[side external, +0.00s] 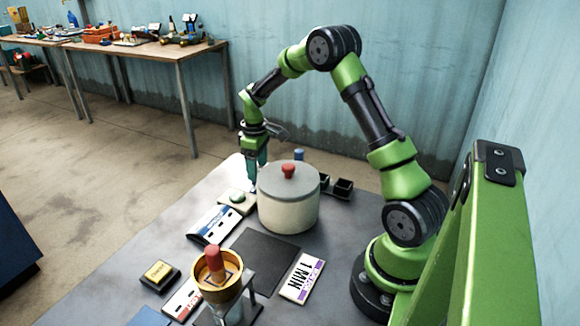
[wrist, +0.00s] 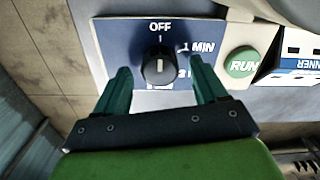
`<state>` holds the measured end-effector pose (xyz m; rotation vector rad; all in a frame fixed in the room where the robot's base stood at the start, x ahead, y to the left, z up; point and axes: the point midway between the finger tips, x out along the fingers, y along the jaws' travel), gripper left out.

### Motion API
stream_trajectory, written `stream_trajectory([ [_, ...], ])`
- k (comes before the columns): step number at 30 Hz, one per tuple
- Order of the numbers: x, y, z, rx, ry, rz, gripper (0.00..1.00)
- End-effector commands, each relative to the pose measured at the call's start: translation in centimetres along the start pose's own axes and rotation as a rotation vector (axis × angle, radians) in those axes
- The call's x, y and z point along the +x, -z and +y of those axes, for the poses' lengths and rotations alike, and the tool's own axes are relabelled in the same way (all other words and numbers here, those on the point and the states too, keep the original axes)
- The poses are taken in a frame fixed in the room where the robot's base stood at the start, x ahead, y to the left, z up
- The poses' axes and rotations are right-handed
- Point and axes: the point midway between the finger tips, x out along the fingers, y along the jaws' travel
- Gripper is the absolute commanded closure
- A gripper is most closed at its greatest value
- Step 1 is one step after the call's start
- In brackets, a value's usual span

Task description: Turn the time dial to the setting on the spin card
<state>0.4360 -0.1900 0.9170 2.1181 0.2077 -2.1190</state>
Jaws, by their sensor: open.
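The time dial (wrist: 159,56) is a round black knob on a blue and white panel (wrist: 112,45) in the wrist view. Its white mark looks upright, in line with OFF. The 1 MIN label is to the upper right; a lower label is partly hidden. My gripper (wrist: 160,68) is open, with one green finger on each side of the dial; I cannot tell whether they touch it. In the side view my gripper (side external: 257,165) is low beside the white lidded drum (side external: 288,210), and the dial is hidden. The spin card (side external: 302,278) lies on the table and reads 1 MIN.
A green RUN button (wrist: 242,63) is right of the dial; it also shows in the side view (side external: 237,197). A brass-coloured funnel (side external: 217,284) on a stand, a dark mat (side external: 265,262) and black cups (side external: 343,188) are nearby. A yellow-topped block (side external: 158,272) lies front left.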

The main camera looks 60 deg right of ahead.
Motion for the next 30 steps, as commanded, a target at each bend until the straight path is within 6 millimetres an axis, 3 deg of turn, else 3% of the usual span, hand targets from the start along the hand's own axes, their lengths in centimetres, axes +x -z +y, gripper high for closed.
stream_trajectory([
  [12, 0.98, 0.0, -0.02, 0.0, 0.0, 0.001, 0.29],
  [23, 0.94, 0.01, -0.02, 0.0, 0.0, 0.001, 0.82],
  [30, 0.92, 0.02, -0.04, 0.017, 0.0, 0.001, 0.85],
])
